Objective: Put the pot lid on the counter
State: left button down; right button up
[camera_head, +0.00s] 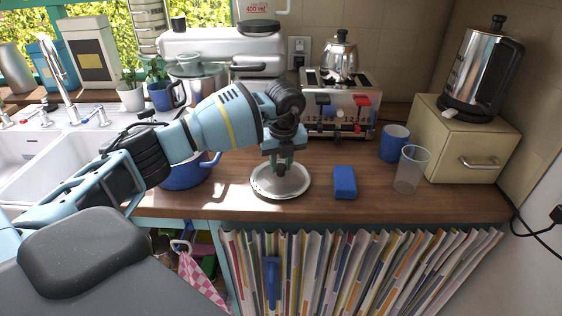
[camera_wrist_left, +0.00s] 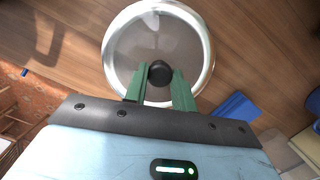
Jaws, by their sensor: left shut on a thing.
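The pot lid (camera_head: 270,186) is a round glass disc with a metal rim and a dark knob. It is at the wooden counter (camera_head: 225,190), close to the front edge; whether it touches the surface I cannot tell for sure. My left gripper (camera_head: 285,166) is above the lid, pointing down, shut on its knob. In the left wrist view the lid (camera_wrist_left: 125,45) lies below the green fingers (camera_wrist_left: 160,85), with the dark knob between them. A blue pot (camera_head: 184,177) stands to the left, partly hidden behind my left arm. My right gripper is not in view.
A blue sponge-like block (camera_head: 344,182) lies just right of the lid. A clear cup (camera_head: 411,170) and a blue mug (camera_head: 394,143) stand further right, beside a beige box (camera_head: 470,140) with a kettle on top. A toaster (camera_head: 338,105) stands behind. A striped curtain hangs below the counter edge.

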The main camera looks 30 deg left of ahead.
pick_arm(q)
jog(key=c, duration=1.1)
grip_release()
jog(key=shift+f, duration=0.1)
jog(key=c, duration=0.4)
jog(key=shift+r, duration=0.2)
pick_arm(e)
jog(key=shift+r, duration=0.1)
